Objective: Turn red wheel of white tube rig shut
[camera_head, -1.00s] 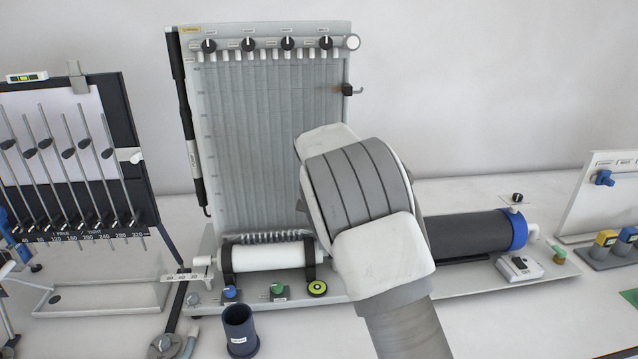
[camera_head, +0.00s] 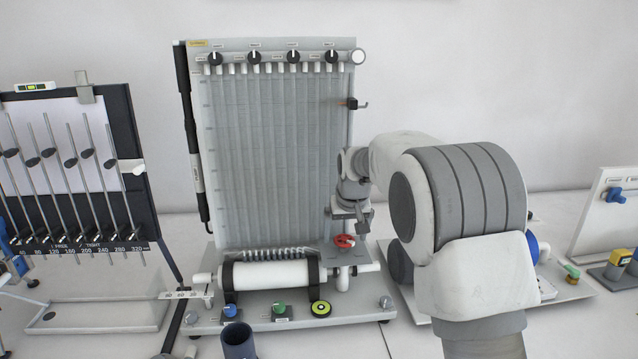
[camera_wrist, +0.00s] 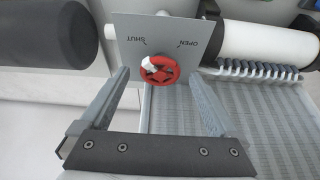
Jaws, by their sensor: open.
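The red wheel (camera_head: 344,241) sits at the lower right of the white tube rig (camera_head: 270,160), by the right end of its white cylinder (camera_head: 265,274). In the wrist view the red wheel (camera_wrist: 159,69) has a white pointer and lies on a grey plate (camera_wrist: 150,30) marked SHUT and OPEN. The pointer aims up and left, toward the SHUT side. My gripper (camera_head: 352,222) is just above the wheel in the head view. In the wrist view my gripper (camera_wrist: 160,95) is open, its two fingers apart on either side of the wheel, apparently not touching it.
A dark cylinder (camera_head: 399,262) lies right of the rig, partly behind my arm. A dark cup (camera_head: 238,342) stands in front. A slanted tube board (camera_head: 75,165) stands at left, and blue and green knobs (camera_head: 279,308) line the rig's front.

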